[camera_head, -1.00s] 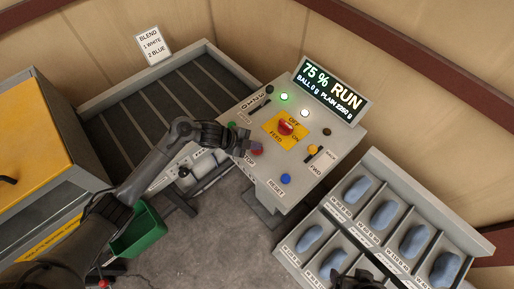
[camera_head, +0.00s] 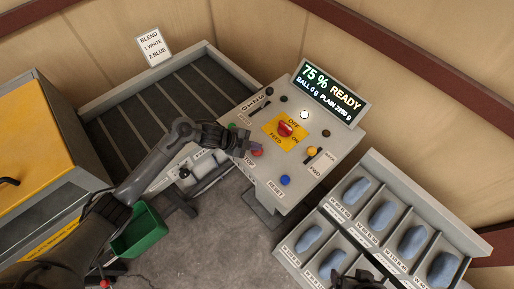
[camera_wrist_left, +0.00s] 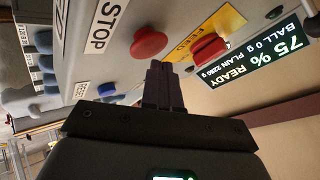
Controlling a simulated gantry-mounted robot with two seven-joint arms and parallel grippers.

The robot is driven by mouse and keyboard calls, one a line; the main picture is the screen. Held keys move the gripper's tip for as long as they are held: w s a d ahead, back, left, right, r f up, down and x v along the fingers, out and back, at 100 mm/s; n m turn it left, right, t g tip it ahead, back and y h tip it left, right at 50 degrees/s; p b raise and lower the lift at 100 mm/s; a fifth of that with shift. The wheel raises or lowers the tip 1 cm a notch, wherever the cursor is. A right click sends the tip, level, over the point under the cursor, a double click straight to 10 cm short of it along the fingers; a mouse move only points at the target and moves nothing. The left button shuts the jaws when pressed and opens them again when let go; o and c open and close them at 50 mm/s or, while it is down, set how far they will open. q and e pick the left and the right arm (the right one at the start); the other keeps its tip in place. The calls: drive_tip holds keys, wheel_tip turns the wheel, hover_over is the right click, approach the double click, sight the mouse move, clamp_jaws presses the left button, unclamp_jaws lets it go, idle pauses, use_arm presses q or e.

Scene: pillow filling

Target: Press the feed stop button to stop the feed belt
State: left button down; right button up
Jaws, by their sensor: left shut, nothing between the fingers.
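The red stop button (camera_head: 257,153) sits on the sloped grey control panel (camera_head: 240,168), beside its STOP label. In the left wrist view the button (camera_wrist_left: 149,43) is round and red, just beyond my fingertips. My left gripper (camera_head: 252,143) is shut and empty, right by the button; it also shows in the left wrist view (camera_wrist_left: 158,68). I cannot tell whether the tips touch the button. The display (camera_head: 332,88) reads 75 % READY. A dark part at the bottom edge may be my right gripper (camera_head: 355,281), but its jaws cannot be made out.
The red feed switch (camera_head: 285,128) on its yellow plate and the blue reset button (camera_head: 285,180) are close by. A dark slatted belt (camera_head: 160,100) lies behind. A compartment rack (camera_head: 372,226) with blue-grey lumps stands right; a green bin (camera_head: 142,231) is lower left.

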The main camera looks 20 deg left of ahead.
sight(255, 152)
use_arm(q)
drive_tip(key=shift+r, duration=0.35)
wheel_tip(255, 152, up, 5)
drive_tip(key=p, duration=0.4)
drive_tip(key=shift+p, duration=0.4)
drive_tip(key=shift+f, duration=0.1)
idle(0.4)
